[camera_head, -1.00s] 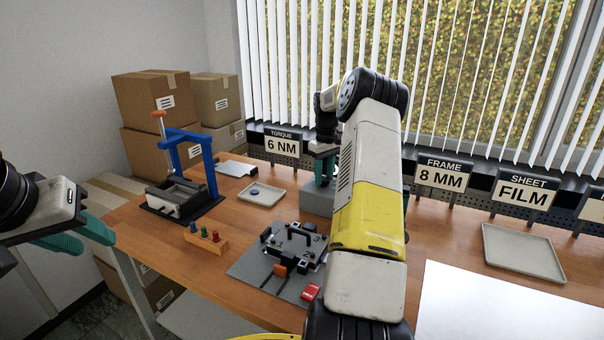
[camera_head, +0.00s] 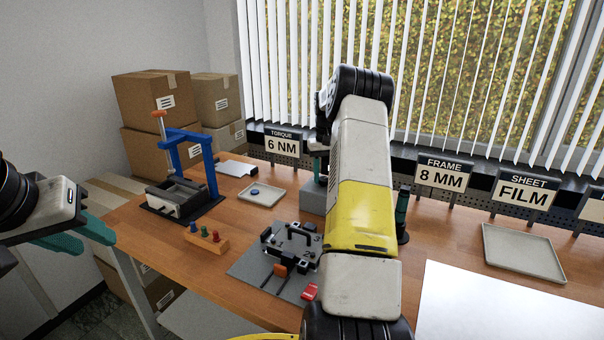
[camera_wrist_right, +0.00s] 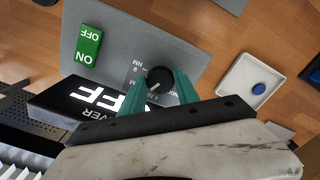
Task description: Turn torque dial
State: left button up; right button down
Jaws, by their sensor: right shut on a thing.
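The torque dial (camera_wrist_right: 158,77) is a round black knob with a pale pointer line, on the top of a grey box (camera_wrist_right: 132,32). Its pointer faces the lower left in the right wrist view; the printed scale beside it is partly covered. My right gripper (camera_wrist_right: 159,84) is shut on the dial, one teal finger on each side. In the head view my right arm hides the dial and most of this gripper; part of the grey box (camera_head: 311,199) shows. The torque sign (camera_head: 284,144) reads 6 NM. My left gripper (camera_head: 88,241) hangs open and empty at the left, away from the table.
A green ON/OFF switch (camera_wrist_right: 89,46) and a black power sign (camera_wrist_right: 90,98) are close to the dial. A tray with a blue piece (camera_head: 262,193), a blue press (camera_head: 191,150) and a fixture (camera_head: 295,243) stand left. A dark green bottle-like object (camera_head: 402,215) stands right of my arm.

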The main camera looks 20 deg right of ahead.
aim_at(324, 179)
jog(key=shift+m, duration=1.6)
jog(key=c, duration=1.2)
grip_release()
notch_tip(324, 179, up, 7)
jog(key=shift+f, duration=0.1)
jog(key=shift+r, duration=0.55)
